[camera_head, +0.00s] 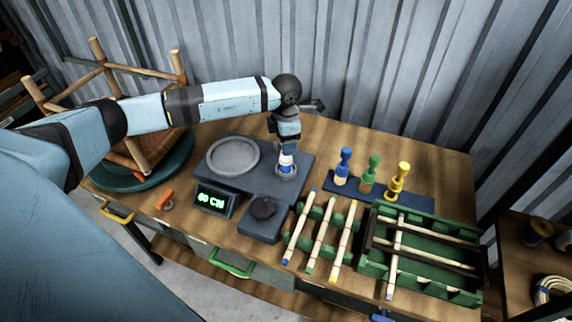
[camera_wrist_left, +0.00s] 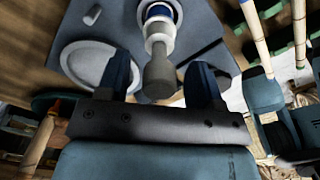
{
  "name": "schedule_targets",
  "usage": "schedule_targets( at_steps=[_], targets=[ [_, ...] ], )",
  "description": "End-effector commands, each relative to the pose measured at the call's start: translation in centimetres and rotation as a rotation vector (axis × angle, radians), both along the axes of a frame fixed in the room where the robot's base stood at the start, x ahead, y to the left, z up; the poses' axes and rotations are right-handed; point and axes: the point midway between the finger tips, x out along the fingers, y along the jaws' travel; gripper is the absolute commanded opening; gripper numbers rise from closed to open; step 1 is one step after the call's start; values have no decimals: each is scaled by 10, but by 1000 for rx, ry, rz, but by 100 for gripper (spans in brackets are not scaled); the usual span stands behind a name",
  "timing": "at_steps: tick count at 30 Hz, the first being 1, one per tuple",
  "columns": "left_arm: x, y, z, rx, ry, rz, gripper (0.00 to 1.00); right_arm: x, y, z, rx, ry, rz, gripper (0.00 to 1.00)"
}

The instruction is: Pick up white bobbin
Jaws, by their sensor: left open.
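The white bobbin (camera_head: 286,163) stands upright in a round seat at the right of the dark grey device on the bench. It has white and blue bands. In the left wrist view, the bobbin (camera_wrist_left: 159,40) shows a grey knob-like top that reaches toward the space between the fingers. My left gripper (camera_head: 286,146) is above the bobbin and hides its top in the head view. In the left wrist view, the left gripper (camera_wrist_left: 160,80) is open, with one dark finger on each side of the knob. My right gripper is out of view.
A rack (camera_head: 378,194) with blue, green and yellow bobbins stands right of the device. Several rattan sticks lie in front, beside a green frame (camera_head: 428,215). The device carries a round grey plate (camera_head: 232,155) and a green-lit display (camera_head: 213,200).

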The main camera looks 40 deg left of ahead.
Motion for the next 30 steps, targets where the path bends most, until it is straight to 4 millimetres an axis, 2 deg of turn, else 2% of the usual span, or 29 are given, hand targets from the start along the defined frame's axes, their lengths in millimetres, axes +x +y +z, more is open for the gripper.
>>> schedule_targets(
  at_steps=[1,3,11,18,19,26,30],
  targets=[
    [0,0,-14,-1,1,0,60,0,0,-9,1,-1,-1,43],
    [0,-1,-21,-1,-1,0,60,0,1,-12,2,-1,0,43],
    [0,0,-21,-1,-2,0,60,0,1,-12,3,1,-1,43],
    [0,0,-21,0,-1,0,5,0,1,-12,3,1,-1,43],
    [0,0,-21,0,-1,0,0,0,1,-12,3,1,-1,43],
    [0,0,-21,-1,-2,0,0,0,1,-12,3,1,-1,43],
    [2,3,-10,0,-3,2,0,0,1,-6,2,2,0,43]
  ],
)
